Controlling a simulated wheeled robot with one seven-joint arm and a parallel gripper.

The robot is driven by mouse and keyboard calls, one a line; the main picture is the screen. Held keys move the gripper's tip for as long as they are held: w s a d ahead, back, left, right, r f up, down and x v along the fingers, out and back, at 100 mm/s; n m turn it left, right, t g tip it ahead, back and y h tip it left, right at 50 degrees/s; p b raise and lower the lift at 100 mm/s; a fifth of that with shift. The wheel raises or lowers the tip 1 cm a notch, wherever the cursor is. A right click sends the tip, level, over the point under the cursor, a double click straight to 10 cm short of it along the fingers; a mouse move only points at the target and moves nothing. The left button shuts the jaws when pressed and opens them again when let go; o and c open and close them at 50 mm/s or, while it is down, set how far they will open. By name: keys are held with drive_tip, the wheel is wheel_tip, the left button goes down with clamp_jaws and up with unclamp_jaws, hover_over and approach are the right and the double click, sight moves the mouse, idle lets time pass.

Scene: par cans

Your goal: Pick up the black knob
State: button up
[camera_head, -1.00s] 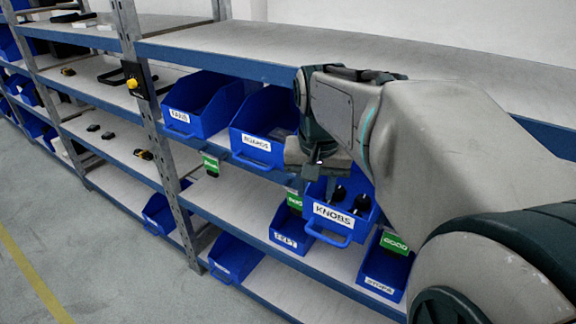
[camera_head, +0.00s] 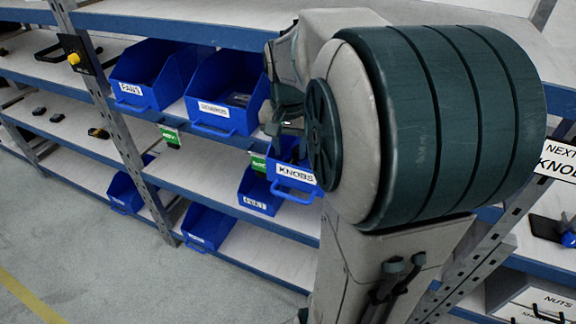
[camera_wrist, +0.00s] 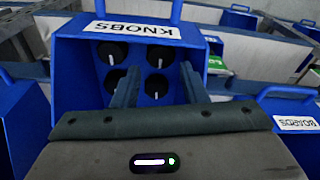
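Several black knobs, each with a white line on its top, sit in the blue bin labelled KNOBS (camera_wrist: 72,62). In the wrist view, one black knob (camera_wrist: 156,86) shows between the finger lines and another (camera_wrist: 158,55) lies just beyond it. More stand to the left (camera_wrist: 112,53). My gripper (camera_wrist: 160,68) is open, its two fingers apart and pointing at the knobs, with nothing held. In the head view, my gripper (camera_head: 286,125) is just above the KNOBS bin (camera_head: 292,188), and my arm hides the bin's right side and the knobs.
Blue bins (camera_head: 143,80) and (camera_head: 222,100) stand on the shelf at the left of the KNOBS bin. A neighbouring bin (camera_wrist: 285,105) is close on the right in the wrist view. A shelf upright (camera_head: 125,145) stands farther left. Open floor (camera_head: 90,270) lies at lower left.

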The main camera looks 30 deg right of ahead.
sight(290, 159)
drive_tip(key=f, duration=0.4)
drive_tip(key=shift+w+d+f, duration=0.15)
drive_tip(key=shift+w, duration=0.1)
drive_tip(key=c, duration=0.6)
